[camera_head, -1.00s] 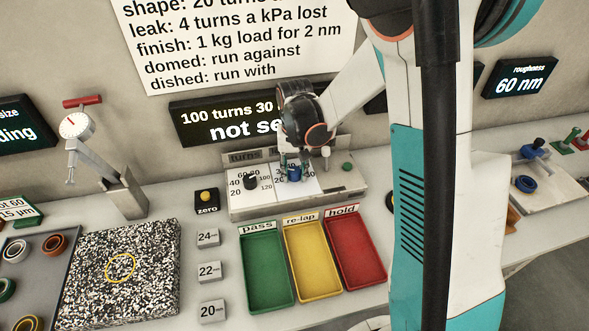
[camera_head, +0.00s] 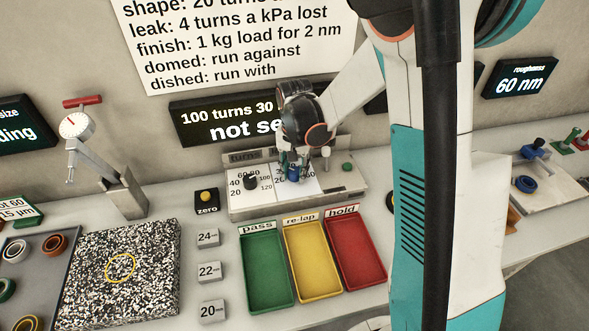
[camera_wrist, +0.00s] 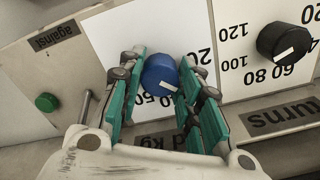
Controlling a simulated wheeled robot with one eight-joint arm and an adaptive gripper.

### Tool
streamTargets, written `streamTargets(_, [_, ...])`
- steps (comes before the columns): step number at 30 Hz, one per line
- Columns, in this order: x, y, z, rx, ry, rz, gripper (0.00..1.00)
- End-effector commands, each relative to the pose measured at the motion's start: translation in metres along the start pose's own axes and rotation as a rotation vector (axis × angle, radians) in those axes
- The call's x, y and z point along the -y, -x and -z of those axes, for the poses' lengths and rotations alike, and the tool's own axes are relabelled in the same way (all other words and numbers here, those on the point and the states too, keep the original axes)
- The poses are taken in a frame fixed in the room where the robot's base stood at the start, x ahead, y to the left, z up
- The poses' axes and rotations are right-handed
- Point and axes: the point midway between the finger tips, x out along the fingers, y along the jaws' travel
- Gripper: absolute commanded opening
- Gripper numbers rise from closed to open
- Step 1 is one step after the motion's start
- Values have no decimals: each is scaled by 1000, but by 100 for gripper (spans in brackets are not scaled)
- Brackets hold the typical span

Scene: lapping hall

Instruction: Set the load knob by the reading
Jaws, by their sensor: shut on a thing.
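The load knob is a blue round knob (camera_wrist: 160,74) on a white dial labelled in kg. It also shows in the head view (camera_head: 294,174), partly covered by my gripper. My gripper (camera_wrist: 160,86) has its teal fingers on both sides of the blue knob and is shut on it. In the head view my gripper (camera_head: 292,170) reaches down to the panel (camera_head: 340,181). The reading display (camera_head: 205,120) shows "100 turns 30" and "not se", the rest hidden behind my arm. The roughness display (camera_head: 520,79) reads 60 nm.
A black turns knob (camera_wrist: 284,42) is beside the blue knob. A metal lever (camera_wrist: 86,106) and green button (camera_wrist: 47,102) are on its other side. Green (camera_head: 243,270), yellow (camera_head: 291,252) and red (camera_head: 336,235) trays stand in front. A rules sign (camera_head: 240,40) hangs behind.

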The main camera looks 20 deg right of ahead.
Motion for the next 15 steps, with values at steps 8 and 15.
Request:
streamTargets(8, [0, 0, 0, 1, 1, 0, 52])
streamTargets(15, [0, 0, 0, 0, 1, 0, 52])
